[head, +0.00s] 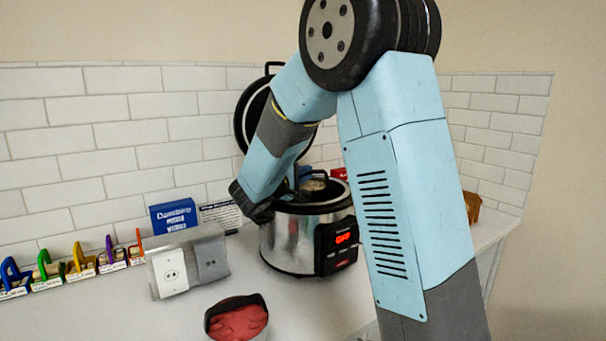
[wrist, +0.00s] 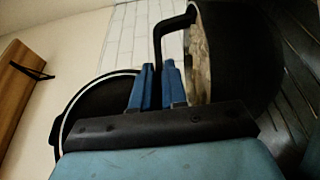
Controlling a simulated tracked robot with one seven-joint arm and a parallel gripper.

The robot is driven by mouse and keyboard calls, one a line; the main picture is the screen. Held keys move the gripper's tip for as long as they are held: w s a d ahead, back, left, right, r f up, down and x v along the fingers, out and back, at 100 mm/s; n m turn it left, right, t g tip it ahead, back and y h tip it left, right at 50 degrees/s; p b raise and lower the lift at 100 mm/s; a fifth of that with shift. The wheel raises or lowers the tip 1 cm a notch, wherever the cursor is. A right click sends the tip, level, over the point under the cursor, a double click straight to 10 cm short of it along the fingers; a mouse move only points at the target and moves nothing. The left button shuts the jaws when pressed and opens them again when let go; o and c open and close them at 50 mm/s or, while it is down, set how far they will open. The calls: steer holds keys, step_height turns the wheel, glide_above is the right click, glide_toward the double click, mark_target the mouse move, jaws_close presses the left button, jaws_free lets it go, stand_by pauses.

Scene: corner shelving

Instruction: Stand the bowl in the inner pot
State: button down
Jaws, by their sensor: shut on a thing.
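A dark bowl with pale beige contents (wrist: 200,60) fills the right of the wrist view. Its arched black handle (wrist: 175,23) runs down between the blue fingers of my gripper (wrist: 160,85), which is shut on it. In the head view the bowl's pale contents (head: 315,184) show at the mouth of the steel cooker (head: 288,242), and my gripper (head: 288,190) is beside them, partly hidden. The bowl looks upright. The inner pot is mostly hidden; I cannot tell whether the bowl touches its floor. The cooker's round lid (head: 243,118) stands open behind.
A container with red contents (head: 238,320) stands in front. A grey socket box (head: 172,274), a blue box (head: 173,215) and several coloured hooks (head: 80,260) line the wall at left. The counter in front of the cooker is partly clear.

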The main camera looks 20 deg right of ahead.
steer(key=shift+s+f, duration=0.15)
steer(key=shift+f, duration=0.25)
steer(key=c, duration=1.2)
jaws_free()
steer(key=shift+f, duration=0.25)
steer(key=shift+o, duration=0.2)
steer(key=shift+r, duration=0.15)
